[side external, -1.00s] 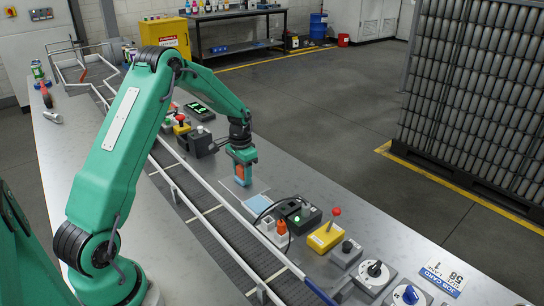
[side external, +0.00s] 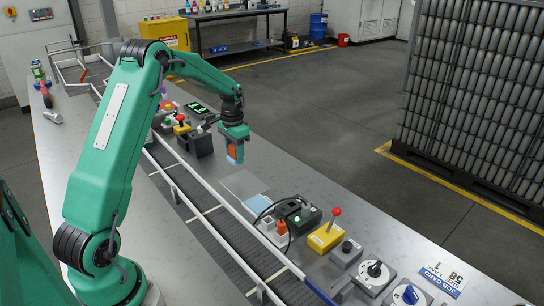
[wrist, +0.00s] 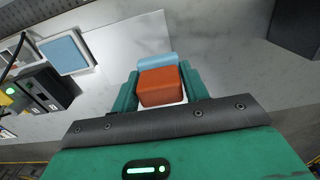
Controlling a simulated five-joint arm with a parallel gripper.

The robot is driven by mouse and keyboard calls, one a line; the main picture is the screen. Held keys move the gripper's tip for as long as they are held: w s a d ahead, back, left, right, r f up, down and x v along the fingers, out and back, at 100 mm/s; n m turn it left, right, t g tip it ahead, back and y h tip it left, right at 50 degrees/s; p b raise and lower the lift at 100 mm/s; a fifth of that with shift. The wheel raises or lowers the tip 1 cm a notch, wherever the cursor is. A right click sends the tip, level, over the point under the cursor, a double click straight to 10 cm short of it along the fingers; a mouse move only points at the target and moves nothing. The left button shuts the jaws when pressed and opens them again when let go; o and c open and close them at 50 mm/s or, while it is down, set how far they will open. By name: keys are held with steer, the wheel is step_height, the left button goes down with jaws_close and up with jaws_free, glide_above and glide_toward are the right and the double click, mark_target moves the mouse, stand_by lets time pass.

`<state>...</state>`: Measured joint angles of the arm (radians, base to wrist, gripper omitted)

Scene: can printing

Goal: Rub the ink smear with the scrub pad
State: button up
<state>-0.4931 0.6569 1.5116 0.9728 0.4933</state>
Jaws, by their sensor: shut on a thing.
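The scrub pad has an orange body and a light blue face. My gripper (side external: 234,138) is shut on the scrub pad (side external: 234,153) and holds it above the bench, with the blue face lowest. In the wrist view the pad (wrist: 161,88) sits between both fingers of my gripper (wrist: 160,90). A pale plate (side external: 238,183) lies on the bench below and to the right of the pad in the side view. I cannot make out a distinct ink smear on it; the wrist view shows only faint grey marks on the pale surfaces.
A light blue square (side external: 257,202) lies beside the plate. A black device with a green light (side external: 300,214) and a yellow lever box (side external: 326,236) stand to its right. A dark box (side external: 200,142) stands left of my gripper. A conveyor (side external: 215,232) runs along the near side.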

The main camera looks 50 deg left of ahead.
steer(key=shift+r, duration=1.05)
steer(key=shift+d, duration=0.1)
